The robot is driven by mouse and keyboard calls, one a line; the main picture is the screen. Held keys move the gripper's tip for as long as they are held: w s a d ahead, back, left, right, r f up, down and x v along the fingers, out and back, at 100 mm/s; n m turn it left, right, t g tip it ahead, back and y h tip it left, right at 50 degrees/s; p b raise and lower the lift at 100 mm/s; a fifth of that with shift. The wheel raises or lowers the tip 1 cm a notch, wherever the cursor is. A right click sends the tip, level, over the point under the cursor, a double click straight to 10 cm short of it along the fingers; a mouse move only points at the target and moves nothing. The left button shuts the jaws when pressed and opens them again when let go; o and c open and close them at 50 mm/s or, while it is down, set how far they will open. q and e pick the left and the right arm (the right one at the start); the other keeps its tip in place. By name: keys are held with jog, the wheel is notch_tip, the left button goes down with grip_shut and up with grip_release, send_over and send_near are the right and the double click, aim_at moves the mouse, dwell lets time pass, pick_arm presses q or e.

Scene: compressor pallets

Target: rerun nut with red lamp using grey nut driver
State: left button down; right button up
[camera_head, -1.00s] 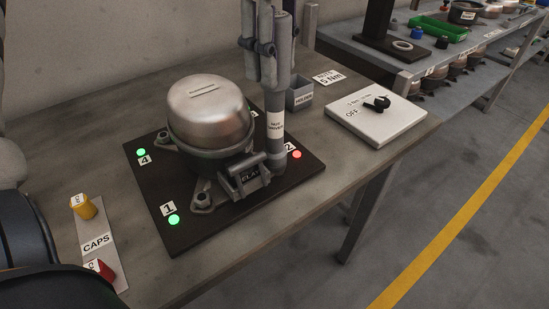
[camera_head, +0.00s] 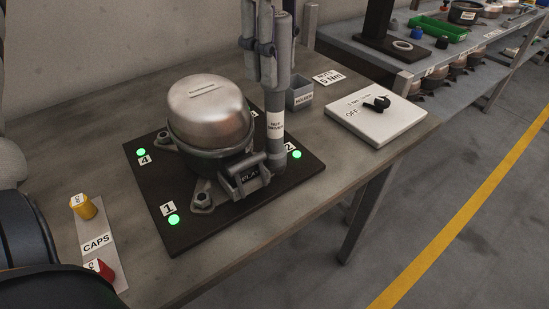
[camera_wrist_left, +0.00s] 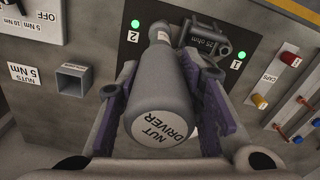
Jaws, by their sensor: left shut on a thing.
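The grey nut driver (camera_head: 275,125) stands upright over the corner marked 2 of the dark pallet (camera_head: 185,237). Its lower end is at the compressor's foot there; the nut is hidden under it. My left gripper (camera_head: 267,50) is shut on the driver's upper part; the wrist view shows its purple fingers on both sides of the labelled handle (camera_wrist_left: 160,115). The compressor (camera_head: 210,112) sits on the pallet. Lamp 2 (camera_head: 297,154), lamp 1 (camera_head: 174,219) and lamp 4 (camera_head: 141,152) are green. Lamp 3 is hidden. My right gripper is not in view.
A grey holder (camera_head: 299,94) stands behind the driver. A white switch panel (camera_head: 375,115) with a black knob and an OFF mark lies at the right. A caps strip (camera_head: 100,243) with yellow and red caps lies at the left front.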

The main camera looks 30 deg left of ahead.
pick_arm(q)
jog(key=shift+f, duration=0.15)
jog(key=shift+w+r, duration=0.1)
jog(key=shift+r, duration=2.5)
jog(key=shift+a, duration=0.1)
